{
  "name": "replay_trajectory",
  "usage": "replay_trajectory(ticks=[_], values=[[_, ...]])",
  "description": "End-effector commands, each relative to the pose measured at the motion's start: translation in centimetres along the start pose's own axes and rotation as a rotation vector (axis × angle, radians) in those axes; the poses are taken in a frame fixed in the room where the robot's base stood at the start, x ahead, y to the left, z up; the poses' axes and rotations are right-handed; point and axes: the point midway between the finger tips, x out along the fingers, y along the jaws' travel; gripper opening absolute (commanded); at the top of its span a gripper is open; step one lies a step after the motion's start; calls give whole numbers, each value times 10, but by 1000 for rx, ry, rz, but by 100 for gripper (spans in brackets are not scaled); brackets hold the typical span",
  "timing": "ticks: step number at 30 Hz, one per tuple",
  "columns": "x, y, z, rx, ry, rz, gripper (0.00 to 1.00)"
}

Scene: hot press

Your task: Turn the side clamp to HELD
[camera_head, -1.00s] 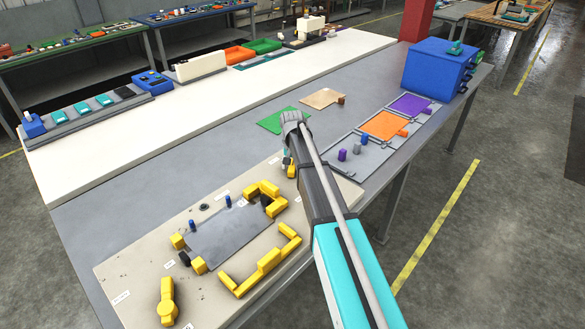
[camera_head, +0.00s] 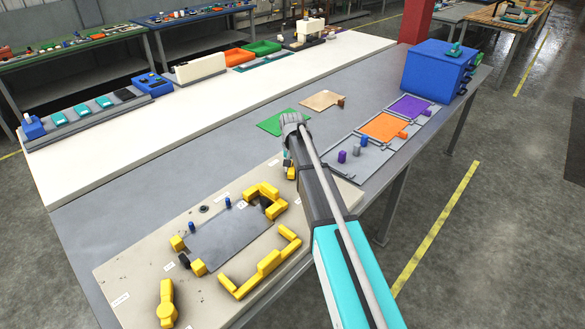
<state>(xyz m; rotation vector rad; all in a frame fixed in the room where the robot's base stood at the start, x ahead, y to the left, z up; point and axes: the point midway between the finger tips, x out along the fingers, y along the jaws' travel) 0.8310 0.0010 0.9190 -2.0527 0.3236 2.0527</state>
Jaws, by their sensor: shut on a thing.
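My gripper (camera_head: 288,161) points down at the right back corner of the beige fixture board (camera_head: 130,282). It is shut on a small yellow part (camera_head: 291,173), which appears to be the side clamp. My arm hides most of this part, so its angle and the HELD mark cannot be read. A grey plate (camera_head: 215,240) lies on the board between several yellow blocks and has two blue pins. Another yellow lever-shaped piece (camera_head: 166,303) stands apart at the board's front left.
A green sheet (camera_head: 283,122) and a tan sheet (camera_head: 322,100) lie behind my gripper. Grey, orange (camera_head: 385,127) and purple (camera_head: 410,106) plates lie to the right. A blue box (camera_head: 437,70) stands at the table's far right. Bare grey tabletop lies left of the green sheet.

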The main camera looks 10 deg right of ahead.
Motion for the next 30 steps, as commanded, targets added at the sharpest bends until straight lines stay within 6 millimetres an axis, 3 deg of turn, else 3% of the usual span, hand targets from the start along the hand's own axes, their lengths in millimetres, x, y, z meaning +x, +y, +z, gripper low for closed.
replay_trajectory(ticks=[11,30], values=[[0,-1,0,-189,0,0,0],[0,-4,2,-758,0,0,0]])
